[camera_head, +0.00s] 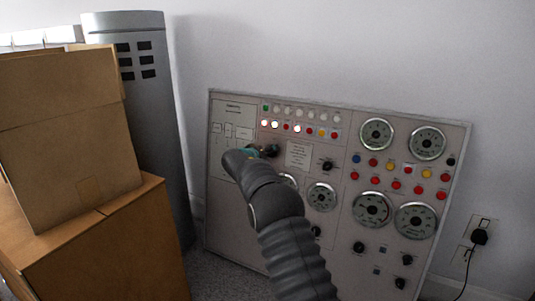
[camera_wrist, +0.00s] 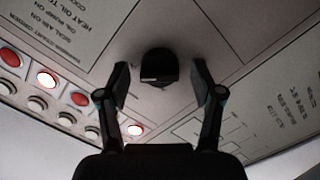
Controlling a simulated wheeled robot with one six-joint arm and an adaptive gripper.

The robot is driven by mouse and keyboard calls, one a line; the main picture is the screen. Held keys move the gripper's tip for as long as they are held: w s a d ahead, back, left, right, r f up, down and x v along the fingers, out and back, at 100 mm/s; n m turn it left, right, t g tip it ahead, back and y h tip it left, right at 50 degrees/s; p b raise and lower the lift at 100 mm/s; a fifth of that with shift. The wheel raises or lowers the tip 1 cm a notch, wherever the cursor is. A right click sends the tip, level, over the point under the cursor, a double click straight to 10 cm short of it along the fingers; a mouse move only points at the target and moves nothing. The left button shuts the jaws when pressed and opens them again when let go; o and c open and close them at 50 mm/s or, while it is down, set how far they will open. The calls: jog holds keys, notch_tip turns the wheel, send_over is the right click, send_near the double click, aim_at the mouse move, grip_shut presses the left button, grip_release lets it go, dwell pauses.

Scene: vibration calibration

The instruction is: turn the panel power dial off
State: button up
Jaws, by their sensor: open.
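The control panel (camera_head: 340,130) is a light grey board leaning by the wall, with lamps, buttons, gauges and black dials. In the wrist view, a black dial (camera_wrist: 158,67) sits on the panel face between the two fingers of my gripper (camera_wrist: 161,77). The fingers are open, one on each side of the dial, with a visible gap on both sides. No label naming this dial is readable. In the head view my gripper (camera_head: 263,150) is at the upper left of the panel, and my own arm hides part of the panel there.
Lit lamps and red buttons (camera_wrist: 80,98) lie left of my gripper in the wrist view. Another black dial (camera_head: 327,165) is to the right. Cardboard boxes (camera_head: 70,140) and a grey cylinder (camera_head: 150,120) stand at left. A plug (camera_head: 479,237) is in the wall socket at right.

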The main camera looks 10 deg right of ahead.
jog(key=shift+w+d, duration=0.1)
jog(key=c, duration=1.1)
